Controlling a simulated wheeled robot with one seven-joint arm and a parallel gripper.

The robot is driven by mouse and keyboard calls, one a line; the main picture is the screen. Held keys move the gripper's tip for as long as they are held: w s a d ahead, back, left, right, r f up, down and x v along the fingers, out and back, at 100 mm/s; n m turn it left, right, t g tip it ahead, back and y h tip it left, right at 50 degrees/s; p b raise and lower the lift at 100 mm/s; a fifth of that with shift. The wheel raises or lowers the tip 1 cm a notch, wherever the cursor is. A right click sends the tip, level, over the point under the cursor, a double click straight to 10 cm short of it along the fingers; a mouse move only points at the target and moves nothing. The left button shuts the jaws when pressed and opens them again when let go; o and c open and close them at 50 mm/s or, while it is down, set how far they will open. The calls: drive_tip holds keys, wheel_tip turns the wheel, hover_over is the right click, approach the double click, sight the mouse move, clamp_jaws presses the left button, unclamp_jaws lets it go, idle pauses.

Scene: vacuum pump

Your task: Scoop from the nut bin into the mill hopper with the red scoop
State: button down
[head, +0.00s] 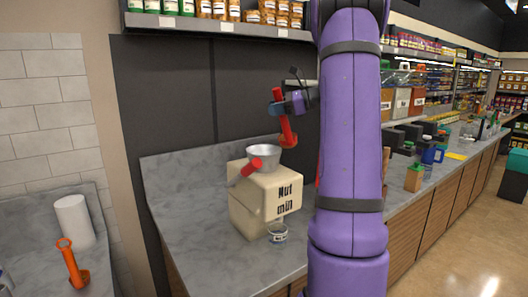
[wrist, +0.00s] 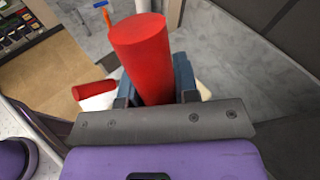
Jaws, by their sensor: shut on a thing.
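My gripper (head: 283,106) is shut on the red scoop (head: 288,132), which also fills the middle of the wrist view (wrist: 140,48). The scoop hangs steeply, its handle end up and its lower end just above and right of the metal hopper (head: 263,157). They look close; I cannot tell whether they touch. I cannot see what the scoop or hopper holds. I cannot pick out the nut bin; several labelled bins (head: 402,103) stand at the right behind my arm.
A red-ended lever (head: 254,165) sticks out at the mill's front. A glass jar (head: 277,232) stands below the mill. An orange tool (head: 72,265) and a white roll (head: 73,220) are at far left. My purple arm hides the counter's middle. The counter left of the mill is clear.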

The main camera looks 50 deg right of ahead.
drive_tip(key=shift+n+g+h, duration=0.5)
drive_tip(key=shift+n+h, duration=0.1)
drive_tip(key=shift+h, duration=0.1)
drive_tip(key=a, duration=0.1)
drive_tip(key=a+r, duration=0.1)
drive_tip(key=w+a+r, duration=0.1)
drive_tip(key=a, duration=0.1)
idle(0.4)
drive_tip(key=shift+w+a+f+h, duration=0.1)
drive_tip(key=shift+a+h, duration=0.05)
drive_tip(key=shift+a, duration=0.25)
drive_tip(key=shift+w+a+f+h, duration=0.1)
drive_tip(key=shift+a+h, duration=0.05)
drive_tip(key=shift+a, duration=0.2)
drive_tip(key=shift+a+f, duration=0.1)
drive_tip(key=shift+a, duration=0.2)
drive_tip(key=shift+w+a+f+n+g, duration=0.1)
drive_tip(key=shift+a+f+n+g, duration=0.05)
drive_tip(key=shift+a+n+g, duration=0.2)
drive_tip(key=shift+a+f+h, duration=0.1)
drive_tip(key=shift+f+h, duration=0.05)
drive_tip(key=shift+h, duration=0.15)
drive_tip(key=shift+w+a+f, duration=0.1)
drive_tip(key=shift+a+f, duration=0.1)
drive_tip(key=shift+f, duration=0.05)
